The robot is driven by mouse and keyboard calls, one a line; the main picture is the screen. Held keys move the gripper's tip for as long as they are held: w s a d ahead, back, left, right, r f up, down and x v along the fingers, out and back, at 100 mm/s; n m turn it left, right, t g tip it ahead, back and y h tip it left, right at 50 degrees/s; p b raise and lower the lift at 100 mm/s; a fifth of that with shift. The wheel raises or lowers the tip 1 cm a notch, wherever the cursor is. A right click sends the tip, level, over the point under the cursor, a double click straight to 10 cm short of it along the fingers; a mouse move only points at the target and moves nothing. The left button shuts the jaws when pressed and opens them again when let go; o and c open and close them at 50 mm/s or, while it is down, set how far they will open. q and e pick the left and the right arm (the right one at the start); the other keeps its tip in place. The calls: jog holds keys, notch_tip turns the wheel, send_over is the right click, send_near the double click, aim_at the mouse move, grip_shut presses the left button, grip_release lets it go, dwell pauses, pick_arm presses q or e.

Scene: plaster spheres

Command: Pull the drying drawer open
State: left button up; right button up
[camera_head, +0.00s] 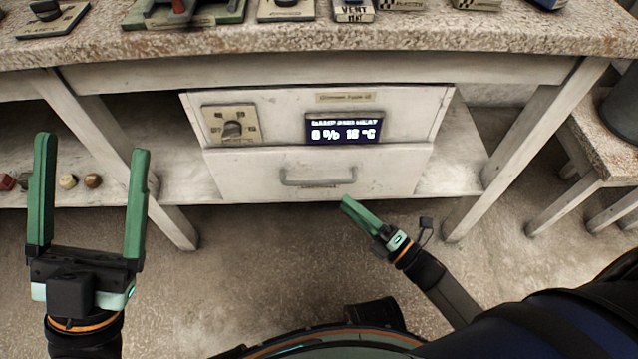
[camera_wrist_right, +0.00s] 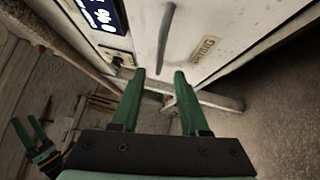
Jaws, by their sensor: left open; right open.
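The drying drawer (camera_head: 240,175) is the lower front of a white cabinet under the workbench, and it looks shut. Its grey bar handle (camera_head: 318,182) runs across the middle of the front. The handle also shows in the right wrist view (camera_wrist_right: 166,35), ahead of the fingers, with a label beside it. My right gripper (camera_head: 347,204) is just below and right of the handle, apart from it. In the right wrist view its two green fingers (camera_wrist_right: 159,75) are open with nothing between them. My left gripper (camera_head: 93,145) is open and empty at the far left.
Above the drawer are a dial (camera_head: 232,128) and a lit display (camera_head: 344,128). The workbench top (camera_head: 290,35) carries several items. Bench legs stand either side of the cabinet. A stool (camera_head: 590,135) is at the right. The floor before the drawer is clear.

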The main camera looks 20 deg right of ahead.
aim_at(321, 181)
jog(key=b+x, duration=0.1)
jog(key=x, duration=0.8)
jog(key=shift+a+b, duration=0.1)
jog(key=shift+b, duration=0.2)
jog(key=shift+c, duration=0.3)
jog(key=shift+f, duration=0.1)
grip_shut()
dwell(0.5)
